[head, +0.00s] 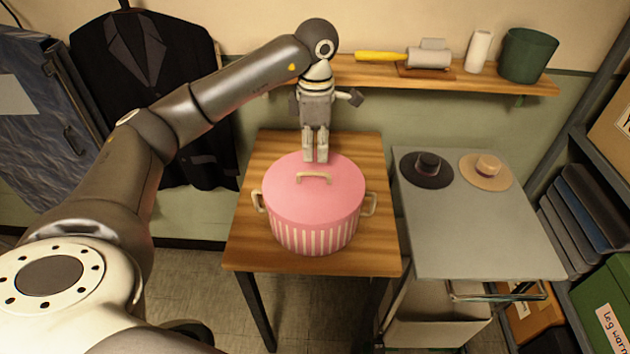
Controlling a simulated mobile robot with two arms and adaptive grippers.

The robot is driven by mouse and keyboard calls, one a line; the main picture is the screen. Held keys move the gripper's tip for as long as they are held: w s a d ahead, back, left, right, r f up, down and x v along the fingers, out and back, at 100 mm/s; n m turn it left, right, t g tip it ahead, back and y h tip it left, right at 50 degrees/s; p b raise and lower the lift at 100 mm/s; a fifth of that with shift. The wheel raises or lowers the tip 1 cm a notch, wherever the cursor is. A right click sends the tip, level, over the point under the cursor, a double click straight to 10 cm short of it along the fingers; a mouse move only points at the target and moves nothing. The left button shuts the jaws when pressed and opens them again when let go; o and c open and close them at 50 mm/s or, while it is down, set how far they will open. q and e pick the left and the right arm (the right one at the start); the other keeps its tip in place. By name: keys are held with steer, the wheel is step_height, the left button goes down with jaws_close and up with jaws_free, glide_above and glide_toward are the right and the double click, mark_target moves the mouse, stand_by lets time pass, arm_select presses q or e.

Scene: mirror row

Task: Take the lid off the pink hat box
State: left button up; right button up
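The pink hat box (316,235) stands on a wooden table, with pale stripes around its side and a cream loop handle at each side. Its round pink lid (335,196) lies on top, with a cream handle (314,178) in the middle. My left gripper (316,159) points down over the far part of the lid, just behind the lid handle in the picture. Its two fingers appear close together with a narrow gap, and nothing shows between them. I cannot tell whether the fingertips touch the lid. My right gripper is out of view.
The wooden table (257,240) has bare wood around the box. To its right, a grey-topped cart (470,235) holds a black hat (427,170) and a tan hat (486,171), with free room in front. A wall shelf (480,84) with a green bin (527,55) runs behind.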

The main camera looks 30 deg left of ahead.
mark_target(314, 173)
arm_select(q)
step_height(314, 173, down, 3)
steer(key=shift+r, duration=0.2)
steer(key=f+p, duration=0.1)
steer(key=f, duration=0.1)
steer(key=f+p, duration=0.2)
steer(key=shift+s+a+f, duration=0.15)
steer(key=shift+s+f, duration=0.05)
steer(key=shift+f, duration=0.4)
jaws_close()
steer(key=shift+w+r, duration=0.1)
steer(key=shift+r, duration=0.05)
